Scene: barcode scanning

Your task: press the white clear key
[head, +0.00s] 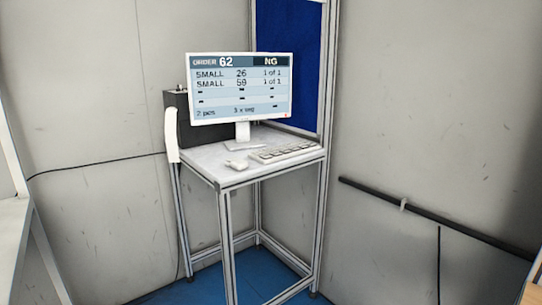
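A white keyboard (284,151) lies on the right part of a small desk. Its keys are too small to tell apart, so I cannot pick out the white clear key. A monitor (241,88) stands behind it and reads ORDER 62, NG, with two SMALL lines, 26 and 59, each 1 of 1. Neither of my grippers is in view.
The desk (203,157) has a light top on a metal frame. A white mouse (237,164) lies left of the keyboard. A dark box (177,118) stands behind the monitor's left side, with a white upright piece (171,136) before it. A dark rail (440,219) runs along the right wall.

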